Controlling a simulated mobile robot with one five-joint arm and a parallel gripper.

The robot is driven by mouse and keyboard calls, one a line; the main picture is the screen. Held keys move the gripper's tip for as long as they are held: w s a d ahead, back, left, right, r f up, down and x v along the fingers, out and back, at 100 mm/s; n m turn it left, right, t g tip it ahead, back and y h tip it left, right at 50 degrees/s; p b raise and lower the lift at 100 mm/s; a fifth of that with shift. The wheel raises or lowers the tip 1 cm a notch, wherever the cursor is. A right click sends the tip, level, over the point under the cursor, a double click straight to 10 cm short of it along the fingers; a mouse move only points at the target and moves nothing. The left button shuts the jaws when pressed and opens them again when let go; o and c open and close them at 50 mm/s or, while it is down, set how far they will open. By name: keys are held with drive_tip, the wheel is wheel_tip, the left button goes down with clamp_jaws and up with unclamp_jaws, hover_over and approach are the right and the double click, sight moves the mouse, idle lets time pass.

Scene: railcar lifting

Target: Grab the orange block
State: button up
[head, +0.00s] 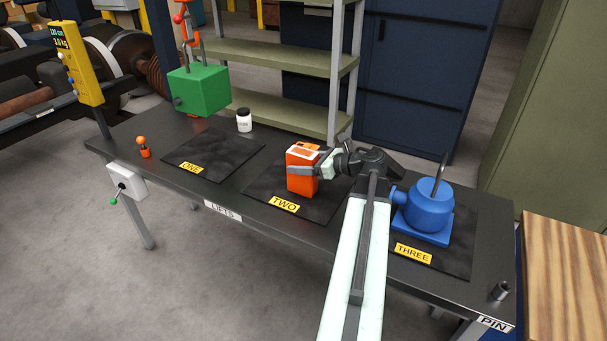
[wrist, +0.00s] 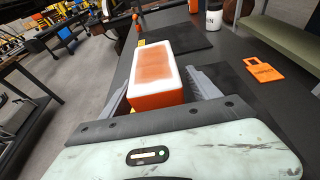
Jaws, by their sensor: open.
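The orange block (head: 301,179) stands upright on the mat marked TWO, in the middle of the dark table. In the wrist view the orange block (wrist: 160,72) sits between the two grey fingers, with a pale rim around its top. My gripper (head: 305,170) is open, with its fingers reaching around the block from the right side. In the wrist view my gripper (wrist: 160,85) has a finger on each side of the block. I cannot tell whether either finger touches it.
A green block (head: 199,90) hangs from a red hook above mat ONE (head: 212,155). A blue pot-shaped piece (head: 428,206) stands on mat THREE. A white jar (head: 244,120) and a small orange knob (head: 142,146) are on the table. An orange tag (wrist: 263,69) lies beside the block.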

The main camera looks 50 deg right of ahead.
clamp_jaws()
